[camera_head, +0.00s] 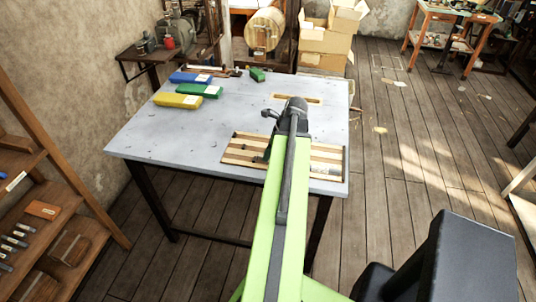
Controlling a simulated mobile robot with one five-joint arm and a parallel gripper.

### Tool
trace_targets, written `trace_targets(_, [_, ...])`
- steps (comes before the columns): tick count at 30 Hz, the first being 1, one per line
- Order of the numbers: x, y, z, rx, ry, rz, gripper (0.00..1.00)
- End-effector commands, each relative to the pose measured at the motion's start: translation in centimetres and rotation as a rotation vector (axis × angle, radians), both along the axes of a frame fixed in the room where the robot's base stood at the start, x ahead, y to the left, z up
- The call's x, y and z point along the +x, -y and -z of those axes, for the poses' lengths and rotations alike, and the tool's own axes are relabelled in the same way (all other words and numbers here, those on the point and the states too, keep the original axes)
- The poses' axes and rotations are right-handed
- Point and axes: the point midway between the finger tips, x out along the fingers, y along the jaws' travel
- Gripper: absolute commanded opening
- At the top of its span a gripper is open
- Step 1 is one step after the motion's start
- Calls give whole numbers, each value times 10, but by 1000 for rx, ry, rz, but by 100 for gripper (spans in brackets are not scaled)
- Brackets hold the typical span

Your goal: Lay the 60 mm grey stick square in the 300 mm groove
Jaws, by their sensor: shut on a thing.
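A wooden board with several long grooves (236,149) lies on the near right part of the grey table. My green arm crosses over it and hides its middle. My gripper (268,153) is the dark end of the arm, low over the board's left half. It is shut, but its fingertips are mostly hidden. The grey stick cannot be made out apart from the dark gripper parts. Which groove is the 300 mm one cannot be told at this size.
Blue (190,78), green (199,91) and yellow (178,101) boxes lie at the table's back left. A small green block (257,74) is at the back edge. A shallow yellowish tray (314,99) lies behind the arm. The table's left front (170,140) is clear.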

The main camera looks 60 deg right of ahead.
Motion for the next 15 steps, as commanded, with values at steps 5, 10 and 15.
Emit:
trace_targets(5, [0,0,1,0,0,0,0])
trace_targets(10, [0,0,7,0,0,1,0])
trace_targets(15, [-1,0,13,0,0,1,0])
